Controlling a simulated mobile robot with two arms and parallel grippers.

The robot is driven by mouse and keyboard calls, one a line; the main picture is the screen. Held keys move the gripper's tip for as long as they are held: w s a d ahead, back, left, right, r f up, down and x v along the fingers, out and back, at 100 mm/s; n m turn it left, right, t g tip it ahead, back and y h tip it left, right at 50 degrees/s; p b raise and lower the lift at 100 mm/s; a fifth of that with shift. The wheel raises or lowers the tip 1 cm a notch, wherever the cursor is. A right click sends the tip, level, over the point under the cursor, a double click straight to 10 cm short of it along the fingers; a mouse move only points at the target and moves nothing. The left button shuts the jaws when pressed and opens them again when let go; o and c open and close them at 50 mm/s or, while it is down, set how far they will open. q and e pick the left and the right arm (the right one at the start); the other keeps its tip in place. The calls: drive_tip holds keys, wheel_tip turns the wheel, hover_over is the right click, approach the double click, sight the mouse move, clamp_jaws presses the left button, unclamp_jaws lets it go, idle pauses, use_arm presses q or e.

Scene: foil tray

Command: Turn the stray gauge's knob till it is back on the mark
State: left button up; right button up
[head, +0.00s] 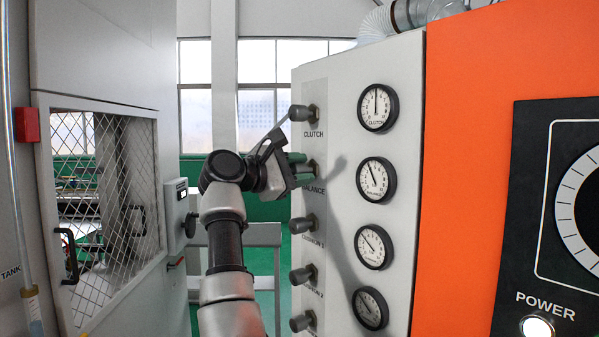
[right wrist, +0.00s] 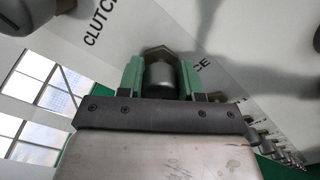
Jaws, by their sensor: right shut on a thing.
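My right gripper (head: 300,170) is at the BALANCE knob on the grey panel, its green fingers on either side of the knob. In the right wrist view the fingers (right wrist: 161,82) are shut on the dark grey BALANCE knob (right wrist: 160,76). The BALANCE gauge (head: 376,180) is round with a black rim, and its needle points up and a little left. Its mark is too small to make out. My left gripper is not in view.
The CLUTCH knob (head: 302,113) is just above my gripper, and the third knob (head: 303,224) is below it. The CLUTCH gauge (head: 377,107) has an upright needle; the third gauge (head: 373,247) and fourth gauge (head: 370,308) have needles leaning left. A mesh door (head: 105,215) stands left.

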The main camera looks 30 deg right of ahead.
idle(0.3)
drive_tip(key=o, duration=0.9)
drive_tip(key=shift+a, duration=0.15)
drive_tip(key=shift+a+f, duration=0.1)
drive_tip(key=shift+a, duration=0.2)
drive_tip(key=a+b, duration=0.3)
drive_tip(key=a, duration=0.7)
drive_tip(key=shift+s, duration=0.15)
idle(1.1)
